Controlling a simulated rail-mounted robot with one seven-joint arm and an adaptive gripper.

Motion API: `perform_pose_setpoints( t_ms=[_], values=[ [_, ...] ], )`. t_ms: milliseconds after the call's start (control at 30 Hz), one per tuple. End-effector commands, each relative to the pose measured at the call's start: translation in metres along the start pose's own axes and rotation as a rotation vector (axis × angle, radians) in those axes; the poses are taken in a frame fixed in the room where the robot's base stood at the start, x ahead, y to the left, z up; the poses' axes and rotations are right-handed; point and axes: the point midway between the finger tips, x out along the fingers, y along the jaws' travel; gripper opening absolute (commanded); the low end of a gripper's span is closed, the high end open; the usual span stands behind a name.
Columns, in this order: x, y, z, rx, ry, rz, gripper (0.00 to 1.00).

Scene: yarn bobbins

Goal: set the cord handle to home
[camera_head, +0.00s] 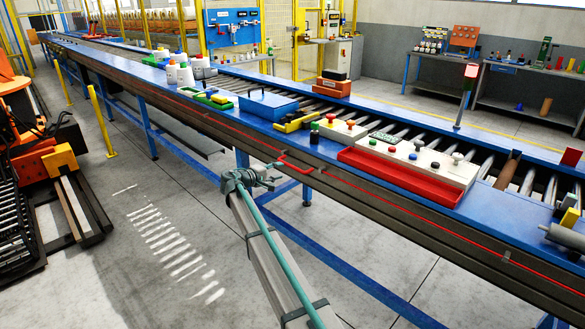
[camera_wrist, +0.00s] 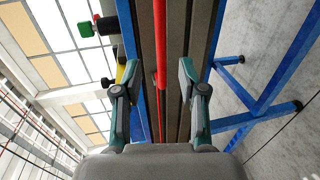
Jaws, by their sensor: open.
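A red cord (camera_head: 217,111) runs along the dark side of the blue conveyor. A red loop-like piece (camera_head: 296,164), which looks like the cord handle, stands out from that side in the head view. My gripper (camera_head: 272,177) is just left of and below this piece, beside the conveyor's side. In the wrist view my gripper (camera_wrist: 158,76) has its fingers spread and empty. A red bar (camera_wrist: 161,45) runs lengthwise in line with the gap between the fingers. I cannot tell whether it touches a finger or how deep it lies.
The blue conveyor rim carries a red tray (camera_head: 398,183), a white button panel (camera_head: 412,158) and a blue box (camera_head: 268,106). Blue legs and braces (camera_head: 330,262) stand below the conveyor. The floor (camera_head: 110,250) left of my arm is clear. An orange machine (camera_head: 30,140) stands far left.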

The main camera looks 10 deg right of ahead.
Motion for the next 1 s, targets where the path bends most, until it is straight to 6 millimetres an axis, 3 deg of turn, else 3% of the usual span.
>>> perform_pose_setpoints(
  t_ms=[300, 500, 967, 1000],
  values=[
    [0.056, 0.002, -0.001, 0.000, -0.003, -0.002, 0.41],
    [0.081, 0.001, -0.001, 0.001, -0.001, -0.002, 0.41],
    [0.091, -0.001, 0.000, 0.000, 0.000, -0.002, 0.41],
    [0.091, -0.001, 0.000, 0.000, 0.000, -0.002, 0.35]
  ],
)
